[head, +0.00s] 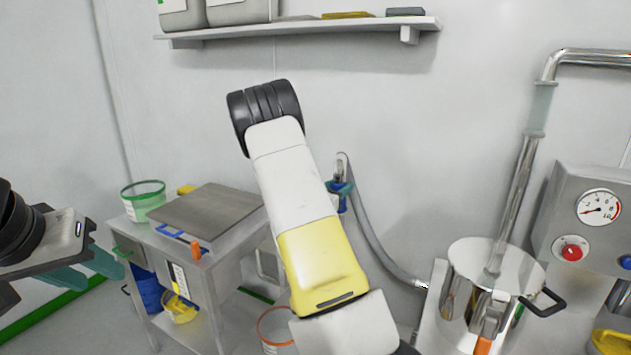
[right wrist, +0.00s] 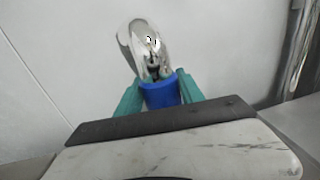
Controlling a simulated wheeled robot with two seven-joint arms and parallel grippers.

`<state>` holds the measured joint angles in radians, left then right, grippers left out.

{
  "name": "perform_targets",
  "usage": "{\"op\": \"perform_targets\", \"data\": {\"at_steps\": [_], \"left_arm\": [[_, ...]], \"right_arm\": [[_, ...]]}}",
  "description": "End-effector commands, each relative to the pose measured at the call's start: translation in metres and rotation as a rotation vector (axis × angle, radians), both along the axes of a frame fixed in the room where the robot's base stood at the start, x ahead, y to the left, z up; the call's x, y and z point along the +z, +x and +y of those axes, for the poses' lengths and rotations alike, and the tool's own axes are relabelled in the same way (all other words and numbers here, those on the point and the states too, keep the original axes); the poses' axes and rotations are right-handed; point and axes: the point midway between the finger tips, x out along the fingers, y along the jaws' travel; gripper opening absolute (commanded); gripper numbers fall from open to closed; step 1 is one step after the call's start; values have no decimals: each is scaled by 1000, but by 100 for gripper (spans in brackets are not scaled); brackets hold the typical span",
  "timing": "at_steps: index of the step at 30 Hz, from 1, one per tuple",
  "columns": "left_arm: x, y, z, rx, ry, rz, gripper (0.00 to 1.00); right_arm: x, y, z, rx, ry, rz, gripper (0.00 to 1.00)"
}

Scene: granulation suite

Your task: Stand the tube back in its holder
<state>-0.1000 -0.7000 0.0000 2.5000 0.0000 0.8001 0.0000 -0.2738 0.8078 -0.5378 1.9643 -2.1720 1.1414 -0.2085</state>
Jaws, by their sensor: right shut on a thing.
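The tube (head: 343,163) is a shiny metal piece with a blue collar (right wrist: 161,93). A grey hose (head: 375,245) runs down from it to the right. My right gripper (right wrist: 160,92) is shut on the blue collar, with one teal finger on each side, and the metal end (right wrist: 148,45) stands up beyond the fingers, leaning slightly left. In the head view, my right arm hides most of that gripper. My left gripper (head: 98,274) is at the left edge, its teal fingers apart and empty. I cannot make out the tube's holder in either view.
A steel table (head: 213,262) at left carries a grey plate (head: 207,211) and a green-rimmed tub (head: 143,200). A steel pot (head: 470,295) with a pipe (head: 521,180) and a gauge panel (head: 590,215) stand at right. A shelf (head: 300,27) crosses the wall above.

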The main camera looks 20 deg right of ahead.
Motion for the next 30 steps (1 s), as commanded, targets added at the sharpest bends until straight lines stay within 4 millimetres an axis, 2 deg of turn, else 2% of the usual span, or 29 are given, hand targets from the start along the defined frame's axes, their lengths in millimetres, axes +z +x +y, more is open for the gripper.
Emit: {"op": "perform_targets", "data": {"at_steps": [18,24,30], "left_arm": [[0,0,0,0,0,0,40],[0,0,0,0,0,0,40],[0,0,0,0,0,0,40]], "right_arm": [[-70,0,0,1,-2,1,0],[-82,0,0,0,-2,0,0],[-85,0,0,0,-2,-1,0]]}}
